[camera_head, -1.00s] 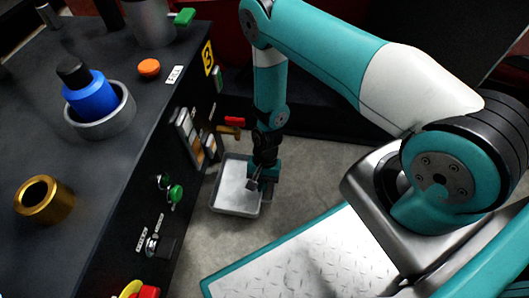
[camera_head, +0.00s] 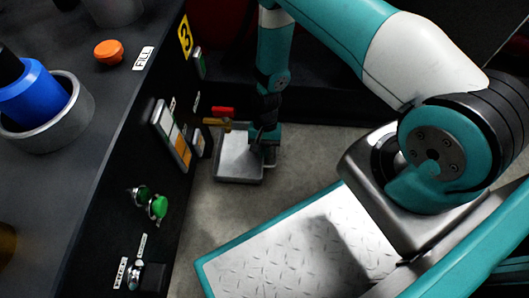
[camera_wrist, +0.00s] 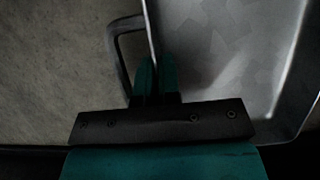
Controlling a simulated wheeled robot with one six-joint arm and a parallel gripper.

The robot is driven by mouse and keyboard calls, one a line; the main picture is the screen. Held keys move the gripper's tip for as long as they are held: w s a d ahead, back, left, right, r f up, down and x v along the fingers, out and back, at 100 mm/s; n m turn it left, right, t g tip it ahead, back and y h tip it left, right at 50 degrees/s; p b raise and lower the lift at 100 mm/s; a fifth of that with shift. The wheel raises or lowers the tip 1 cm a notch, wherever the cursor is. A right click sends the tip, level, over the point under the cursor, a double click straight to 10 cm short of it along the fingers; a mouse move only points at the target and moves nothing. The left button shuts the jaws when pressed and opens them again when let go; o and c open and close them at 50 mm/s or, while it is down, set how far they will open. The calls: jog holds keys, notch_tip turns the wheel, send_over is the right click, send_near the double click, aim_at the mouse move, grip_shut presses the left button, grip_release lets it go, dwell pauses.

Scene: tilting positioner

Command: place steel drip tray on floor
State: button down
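The steel drip tray (camera_head: 225,172) is a shallow grey rectangular pan, low beside the dark cabinet in the head view. My gripper (camera_head: 264,152) is at its right edge, pointing down. In the wrist view the tray (camera_wrist: 235,50) fills the right side, with its loop handle (camera_wrist: 117,55) at the left. My gripper's teal fingers (camera_wrist: 157,75) are close together over the tray wall near the handle, one on each side, and appear shut on it. The tray looks level and empty. I cannot tell whether its underside touches the concrete floor (camera_head: 300,160).
The cabinet (camera_head: 110,200) stands at the left, with green knobs (camera_head: 158,207), a panel (camera_head: 170,135) and a red-handled valve (camera_head: 222,111) protruding near the tray. A blue bottle (camera_head: 35,95) in a grey ring stands on top. Bare floor lies right of the tray.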

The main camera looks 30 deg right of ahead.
jog(key=shift+r, duration=0.1)
jog(key=c, duration=1.7)
grip_release()
jog(key=shift+f, duration=0.2)
jog(key=o, duration=0.4)
